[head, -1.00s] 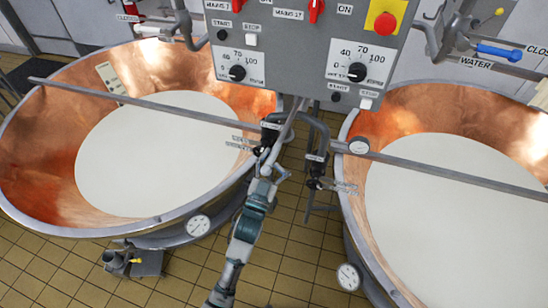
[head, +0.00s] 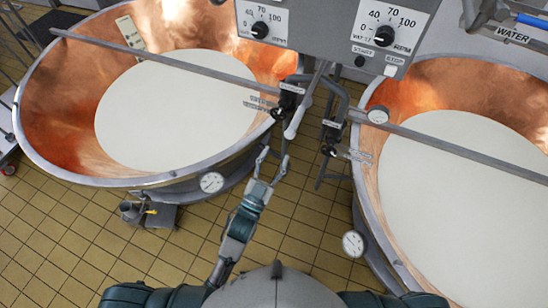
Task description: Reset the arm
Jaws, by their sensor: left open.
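My left gripper (head: 273,165) is in the middle of the head view, with its two fingers spread and nothing between them. It points up and away from me, over the tiled floor between the two vats. A lever with a pale handle (head: 294,124) hangs from the control box just above the fingertips. The fingers look apart from it. My right gripper is not in view.
A copper vat of white liquid stands on the left, its steel rim (head: 60,176) close to my arm. Another copper vat (head: 374,215) stands on the right. The control box (head: 330,32) with dials hangs above. Tiled floor (head: 300,235) lies between.

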